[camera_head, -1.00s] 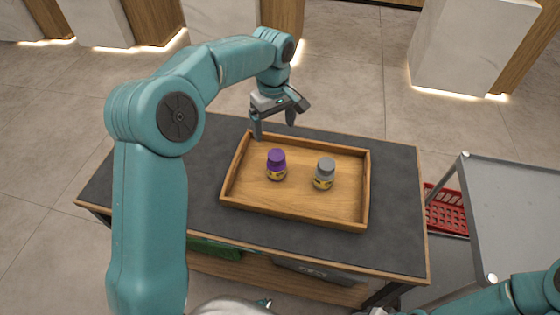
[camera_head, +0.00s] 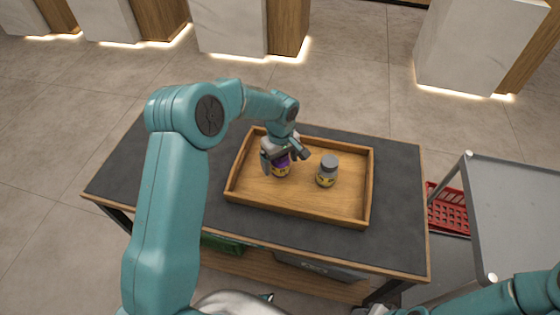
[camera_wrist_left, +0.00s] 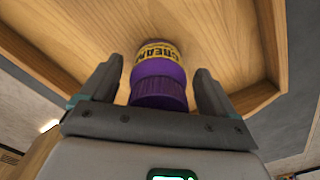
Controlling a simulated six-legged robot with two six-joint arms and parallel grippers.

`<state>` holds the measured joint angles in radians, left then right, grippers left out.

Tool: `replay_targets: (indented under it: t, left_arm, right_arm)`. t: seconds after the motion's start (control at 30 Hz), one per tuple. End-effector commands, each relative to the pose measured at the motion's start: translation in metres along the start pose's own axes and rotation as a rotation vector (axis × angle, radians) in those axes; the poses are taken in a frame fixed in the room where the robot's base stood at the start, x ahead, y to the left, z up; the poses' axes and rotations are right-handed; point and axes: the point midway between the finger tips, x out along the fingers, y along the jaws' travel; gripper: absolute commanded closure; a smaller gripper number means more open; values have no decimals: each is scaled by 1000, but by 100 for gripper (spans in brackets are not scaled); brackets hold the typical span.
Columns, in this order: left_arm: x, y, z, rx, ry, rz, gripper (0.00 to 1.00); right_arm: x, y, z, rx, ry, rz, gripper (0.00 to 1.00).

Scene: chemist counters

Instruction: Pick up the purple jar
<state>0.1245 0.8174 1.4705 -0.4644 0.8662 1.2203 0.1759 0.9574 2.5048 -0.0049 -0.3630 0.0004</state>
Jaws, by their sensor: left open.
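The purple jar (camera_head: 281,169) stands upright in the wooden tray (camera_head: 300,211), partly hidden by my left gripper in the head view. In the left wrist view the purple jar (camera_wrist_left: 159,82) shows its purple lid and yellow label. My left gripper (camera_head: 279,163) is open and is down over the jar. In the left wrist view its fingers (camera_wrist_left: 158,85) stand on either side of the jar, with a visible gap on each side. My right gripper is not in view; only part of the right arm shows at the bottom right.
A grey-lidded jar (camera_head: 327,171) with a yellow label stands in the tray, close to the right of my left gripper. The tray lies on a dark counter (camera_head: 400,190). A grey cart (camera_head: 515,215) and a red basket (camera_head: 449,207) are at the right.

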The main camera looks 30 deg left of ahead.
Motion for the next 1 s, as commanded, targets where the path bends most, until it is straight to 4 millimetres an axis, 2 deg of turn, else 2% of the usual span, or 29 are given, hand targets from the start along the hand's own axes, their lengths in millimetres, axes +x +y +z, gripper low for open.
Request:
replay_targets:
  t: [0.1, 0.3, 0.5, 0.83, 1.0]
  left_arm:
    - [8, 0, -1, -1, 0, 1, 11]
    - [8, 0, -1, -1, 0, 1, 11]
    - [8, 0, -1, -1, 0, 1, 72]
    - [7, 1, -1, -1, 1, 2, 73]
    - [-6, 1, -1, -1, 2, 3, 73]
  right_arm:
    - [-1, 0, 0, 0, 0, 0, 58]
    - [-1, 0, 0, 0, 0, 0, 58]
    - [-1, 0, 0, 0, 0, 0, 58]
    - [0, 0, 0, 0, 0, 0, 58]
    - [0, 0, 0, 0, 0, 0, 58]
